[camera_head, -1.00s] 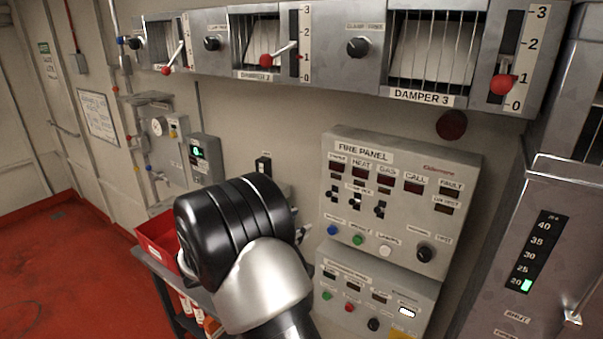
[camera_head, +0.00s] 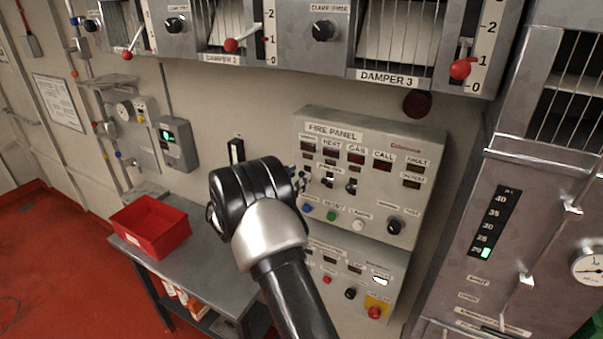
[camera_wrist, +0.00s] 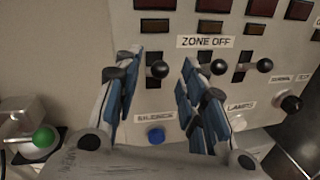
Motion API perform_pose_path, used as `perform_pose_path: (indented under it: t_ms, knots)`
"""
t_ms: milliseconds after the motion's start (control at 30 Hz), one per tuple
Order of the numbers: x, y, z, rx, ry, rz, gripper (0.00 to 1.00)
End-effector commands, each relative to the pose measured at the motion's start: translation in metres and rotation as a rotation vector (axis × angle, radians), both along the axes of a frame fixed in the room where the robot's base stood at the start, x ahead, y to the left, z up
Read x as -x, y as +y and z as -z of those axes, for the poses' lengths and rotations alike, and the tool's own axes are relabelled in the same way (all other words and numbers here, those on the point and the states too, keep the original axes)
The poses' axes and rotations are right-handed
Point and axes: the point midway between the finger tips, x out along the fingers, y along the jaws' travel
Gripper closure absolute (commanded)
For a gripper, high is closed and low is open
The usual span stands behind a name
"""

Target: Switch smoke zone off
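The fire panel (camera_head: 372,150) is on the wall ahead. Its "ZONE OFF" row shows three black-knobbed toggles in the wrist view. The leftmost, the smoke zone toggle (camera_wrist: 160,69), sits between my fingertips, with no clear contact visible. The middle toggle (camera_wrist: 217,66) is just right of my right finger, and the third toggle (camera_wrist: 264,65) is further right. My gripper (camera_wrist: 156,84) is open, its fingers on either side of the smoke toggle. In the head view my gripper (camera_head: 302,181) is at the panel's left edge and hides the smoke toggle.
A blue button (camera_wrist: 156,136) lies below the toggle, and a dark knob (camera_wrist: 291,104) is at right. A lower panel (camera_head: 350,278) is under the fire panel. Damper levers (camera_head: 460,69) run above. A red bin (camera_head: 150,228) stands on a bench at left.

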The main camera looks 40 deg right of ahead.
Motion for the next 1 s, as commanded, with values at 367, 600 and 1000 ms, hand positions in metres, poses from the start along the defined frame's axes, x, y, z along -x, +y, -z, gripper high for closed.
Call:
perform_pose_path:
  t_ms: [367, 600, 1000]
  knots:
    - [-0.006, -0.03, 0.0, 0.0, 0.0, 0.0, 0.62]
    - [-0.006, -0.03, 0.0, 0.0, 0.0, 0.0, 0.64]
    - [-0.006, -0.03, 0.0, 0.0, 0.0, 0.0, 0.91]
